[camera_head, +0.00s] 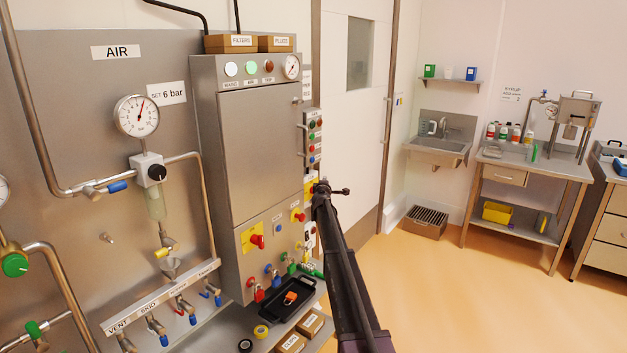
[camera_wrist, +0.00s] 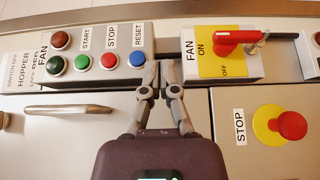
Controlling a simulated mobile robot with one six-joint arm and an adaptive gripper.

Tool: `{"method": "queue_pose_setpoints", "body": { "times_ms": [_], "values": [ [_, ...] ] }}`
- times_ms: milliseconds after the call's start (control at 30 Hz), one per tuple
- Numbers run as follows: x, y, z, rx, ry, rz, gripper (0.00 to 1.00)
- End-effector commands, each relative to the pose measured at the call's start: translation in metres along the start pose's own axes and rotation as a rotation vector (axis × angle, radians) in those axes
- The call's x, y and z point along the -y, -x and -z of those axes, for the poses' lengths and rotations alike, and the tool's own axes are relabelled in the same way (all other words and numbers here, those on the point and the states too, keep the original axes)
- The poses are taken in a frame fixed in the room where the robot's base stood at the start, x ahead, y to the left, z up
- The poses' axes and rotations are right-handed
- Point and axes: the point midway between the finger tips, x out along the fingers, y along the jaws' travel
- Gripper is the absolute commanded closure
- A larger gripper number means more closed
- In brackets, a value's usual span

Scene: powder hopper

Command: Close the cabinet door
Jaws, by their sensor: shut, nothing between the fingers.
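The grey steel cabinet (camera_head: 203,160) stands against the wall in the middle of the head view. Its large front door panel (camera_head: 258,150) looks flush with the body, with no clear gap; I cannot tell whether it is latched. A small handle shows at its right edge, near the top. My gripper (camera_head: 320,188) is to the right of the cabinet, beside the side controls. In the wrist view my gripper (camera_wrist: 159,68) is shut and empty, its fingertips between a push-button box (camera_wrist: 100,50) and a FAN switch (camera_wrist: 222,55). I cannot tell whether it touches them.
A bar handle (camera_wrist: 68,109) and a red STOP button (camera_wrist: 292,125) lie below the boxes. Under the cabinet are padlocks and a black tray (camera_head: 285,303). Pipes and valves crowd the left. The floor (camera_head: 450,290) on the right is clear, before a sink (camera_head: 437,140) and steel table (camera_head: 530,172).

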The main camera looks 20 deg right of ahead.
Motion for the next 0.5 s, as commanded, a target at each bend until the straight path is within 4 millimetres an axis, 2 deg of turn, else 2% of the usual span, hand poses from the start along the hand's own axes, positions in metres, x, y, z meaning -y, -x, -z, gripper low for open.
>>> {"method": "queue_pose_setpoints", "body": {
  "times_ms": [33,200,500],
  "values": [
    [0.000,0.006,-0.008,0.001,0.000,0.000,1.00],
    [0.000,0.014,-0.021,-0.001,0.000,0.000,1.00],
    [0.000,0.018,-0.028,-0.001,0.000,0.000,1.00]
  ]
}}
